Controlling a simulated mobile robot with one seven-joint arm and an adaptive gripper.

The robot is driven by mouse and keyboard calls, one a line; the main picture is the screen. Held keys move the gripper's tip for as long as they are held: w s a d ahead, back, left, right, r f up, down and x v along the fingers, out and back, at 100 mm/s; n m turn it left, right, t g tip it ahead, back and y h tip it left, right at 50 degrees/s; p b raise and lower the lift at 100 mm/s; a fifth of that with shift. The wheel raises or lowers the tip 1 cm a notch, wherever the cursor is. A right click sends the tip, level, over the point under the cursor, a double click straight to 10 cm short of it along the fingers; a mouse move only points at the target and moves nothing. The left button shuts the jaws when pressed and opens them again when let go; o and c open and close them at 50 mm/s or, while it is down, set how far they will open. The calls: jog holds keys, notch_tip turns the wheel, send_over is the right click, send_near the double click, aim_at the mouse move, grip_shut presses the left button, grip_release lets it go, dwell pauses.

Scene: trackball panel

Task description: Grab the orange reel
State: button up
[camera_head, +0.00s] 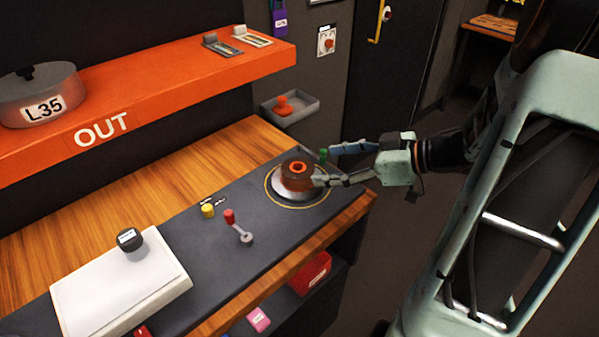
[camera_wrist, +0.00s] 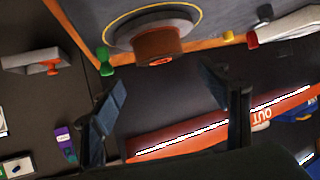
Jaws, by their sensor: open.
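The orange reel (camera_head: 298,175) is a short brown-orange drum with a bright orange ring around a dark hole on its top. It sits on a silver round base inside a yellow ring on the dark panel. The reel also shows in the wrist view (camera_wrist: 158,46), at the top middle, with its ringed end towards the camera. My gripper (camera_head: 326,165) is open and comes from the right. In the head view one finger overlaps the reel's lower right edge and the other lies behind, to its right. Whether the near finger touches the reel cannot be told. Nothing is between the fingers.
A green knob (camera_head: 323,154) stands close by my far finger. A red-tipped lever (camera_head: 238,226) and a yellow knob (camera_head: 208,211) stand left of the reel on the panel. An orange shelf (camera_head: 170,75) overhangs at the back. A grey wall tray (camera_head: 290,108) holds an orange item.

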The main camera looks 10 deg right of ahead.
aim_at(305, 169)
jog(key=x, duration=0.3)
jog(key=shift+w+a+f, duration=0.2)
jog(key=shift+a+f, duration=0.05)
jog(key=shift+a, duration=0.05)
jog(key=x, duration=0.2)
jog(key=b+x, duration=0.1)
jog(key=x, duration=0.1)
jog(key=shift+w+a+f, duration=0.1)
jog(key=shift+a+f, duration=0.1)
jog(key=shift+f, duration=0.35)
jog(key=shift+w+a+f+b, duration=0.1)
jog(key=shift+w+a+b, duration=0.1)
jog(key=shift+a+b, duration=0.1)
jog(key=shift+c, duration=0.2)
jog(key=shift+d, duration=0.1)
jog(key=c, duration=1)
jog(key=shift+o, duration=0.2)
